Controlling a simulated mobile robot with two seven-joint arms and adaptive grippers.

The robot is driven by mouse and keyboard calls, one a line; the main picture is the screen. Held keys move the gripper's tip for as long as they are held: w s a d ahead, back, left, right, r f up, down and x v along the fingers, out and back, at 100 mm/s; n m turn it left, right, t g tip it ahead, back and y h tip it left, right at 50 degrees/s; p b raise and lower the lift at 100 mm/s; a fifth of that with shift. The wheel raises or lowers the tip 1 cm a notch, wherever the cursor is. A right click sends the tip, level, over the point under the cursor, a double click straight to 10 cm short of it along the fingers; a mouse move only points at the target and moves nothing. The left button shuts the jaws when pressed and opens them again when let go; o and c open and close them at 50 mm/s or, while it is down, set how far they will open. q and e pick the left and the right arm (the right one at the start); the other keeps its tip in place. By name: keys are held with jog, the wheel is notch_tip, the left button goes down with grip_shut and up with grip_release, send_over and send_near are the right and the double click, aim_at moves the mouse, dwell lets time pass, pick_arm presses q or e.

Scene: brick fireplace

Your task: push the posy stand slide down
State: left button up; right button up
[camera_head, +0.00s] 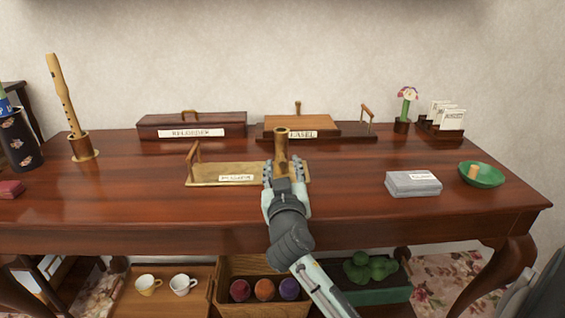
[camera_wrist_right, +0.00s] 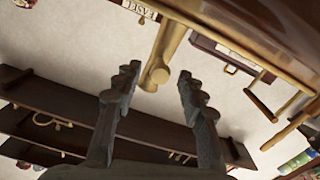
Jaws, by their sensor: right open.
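A brass tray-like base with an upright brass tube (camera_head: 281,143) stands at the middle front of the table; I take it for the posy stand. Its base (camera_head: 205,181) carries a white label too small to read and a handle at the left end. In the wrist view the tube (camera_wrist_right: 172,40) runs down from the top to between my fingertips. My right gripper (camera_head: 283,168) is open, its fingers on either side of the lower tube. The fingers (camera_wrist_right: 158,72) stand apart in the wrist view; contact cannot be told. The slide itself is not clearly distinguishable. My left gripper is out of view.
A recorder on a stand (camera_head: 62,95) is at the left. Two labelled wooden pieces (camera_head: 190,120) (camera_head: 300,122) stand behind. A flower in a small pot (camera_head: 404,110), grey stack (camera_head: 412,184) and green dish (camera_head: 483,176) are at the right. The front left tabletop is mostly clear.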

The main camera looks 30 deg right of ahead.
jog(key=shift+w+d, duration=0.25)
jog(key=shift+w, duration=0.15)
jog(key=shift+c, duration=0.6)
grip_shut()
